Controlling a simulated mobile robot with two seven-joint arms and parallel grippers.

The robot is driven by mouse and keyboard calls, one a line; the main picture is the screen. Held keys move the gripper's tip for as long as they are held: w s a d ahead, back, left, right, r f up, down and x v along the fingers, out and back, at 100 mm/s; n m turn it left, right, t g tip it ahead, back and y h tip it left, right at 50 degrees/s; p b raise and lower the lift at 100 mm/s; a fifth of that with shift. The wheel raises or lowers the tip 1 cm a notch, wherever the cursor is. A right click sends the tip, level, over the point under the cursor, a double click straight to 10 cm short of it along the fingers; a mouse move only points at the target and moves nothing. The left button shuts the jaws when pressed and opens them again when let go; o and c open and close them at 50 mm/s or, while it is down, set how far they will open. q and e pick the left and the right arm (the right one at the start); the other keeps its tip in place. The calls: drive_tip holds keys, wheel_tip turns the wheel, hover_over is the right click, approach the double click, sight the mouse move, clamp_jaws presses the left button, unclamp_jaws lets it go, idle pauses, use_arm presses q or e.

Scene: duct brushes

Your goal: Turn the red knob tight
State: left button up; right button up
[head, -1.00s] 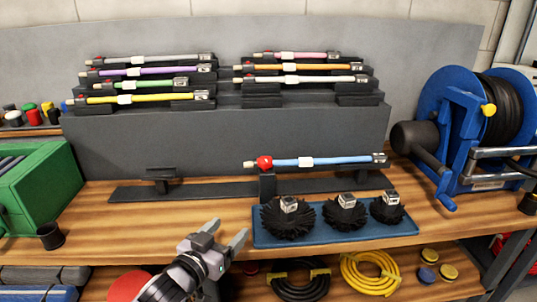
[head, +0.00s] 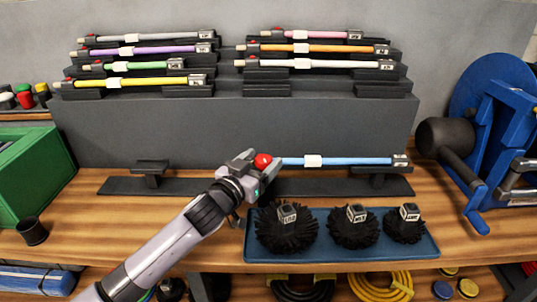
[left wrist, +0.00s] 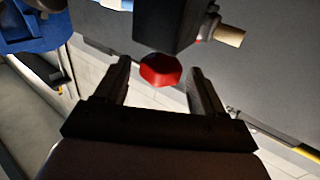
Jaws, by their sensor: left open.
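The red knob (head: 263,161) sits at the left end of the blue rod (head: 345,161), which rests level on the low dark stand in front of the grey riser. In the left wrist view the red knob (left wrist: 160,70) is a faceted red piece on a dark block. My left gripper (head: 262,167) is open at the knob. In the left wrist view its two fingers (left wrist: 158,80) stand on either side of the knob, with gaps showing. Contact is not visible. My right gripper is in neither view.
A blue tray (head: 340,252) with three black round brushes lies in front of the stand. Several coloured rods rest on the grey riser (head: 240,130) behind. A blue hose reel (head: 490,110) stands at right, a green box (head: 35,170) and black cup (head: 32,231) at left.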

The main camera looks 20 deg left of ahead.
use_arm(q)
drive_tip(key=shift+x, duration=1.7)
drive_tip(key=shift+d, duration=0.1)
